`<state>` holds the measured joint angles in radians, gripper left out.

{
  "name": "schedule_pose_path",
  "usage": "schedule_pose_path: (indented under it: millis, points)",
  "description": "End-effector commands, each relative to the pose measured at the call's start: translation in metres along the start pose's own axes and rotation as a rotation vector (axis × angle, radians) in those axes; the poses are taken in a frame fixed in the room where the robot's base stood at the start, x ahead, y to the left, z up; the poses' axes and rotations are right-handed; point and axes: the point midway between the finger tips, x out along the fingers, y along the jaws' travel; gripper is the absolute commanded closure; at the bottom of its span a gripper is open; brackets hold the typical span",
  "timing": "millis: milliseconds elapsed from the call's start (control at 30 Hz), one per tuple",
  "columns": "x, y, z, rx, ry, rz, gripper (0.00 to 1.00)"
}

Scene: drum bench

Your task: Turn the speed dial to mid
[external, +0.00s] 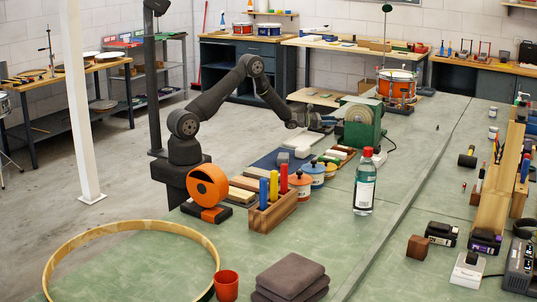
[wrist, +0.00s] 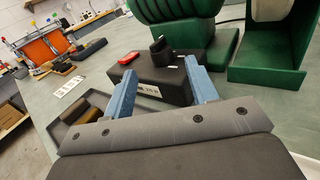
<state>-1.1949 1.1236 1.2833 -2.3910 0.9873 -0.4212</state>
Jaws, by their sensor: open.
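The speed dial (wrist: 160,50) is a black knob on top of a dark control box (wrist: 145,76) in the wrist view. A small light mark shows at its top; its setting is too small to read. My gripper (wrist: 160,68) is open, its two blue fingers pointing towards the box, one on each side of the dial in the picture. The dial appears just beyond the fingertips, and I see no contact. A red part (wrist: 127,57) sits left of the dial. In the external view my gripper (external: 317,122) is beside the green machine (external: 362,128); the dial cannot be made out there.
The green machine's body (wrist: 212,40) and a green guard (wrist: 270,60) stand close behind and right of the box. A dark tray with blocks (wrist: 72,122) lies to the left. Pots (external: 317,172), a bottle (external: 365,185) and a drum (external: 396,86) stand on the bench.

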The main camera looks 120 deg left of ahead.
Motion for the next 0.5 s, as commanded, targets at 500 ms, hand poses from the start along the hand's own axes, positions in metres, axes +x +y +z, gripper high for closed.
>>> schedule_pose_path:
  millis: [500]
  points:
    - [0.065,0.000,0.000,0.001,0.000,0.000,0.47]
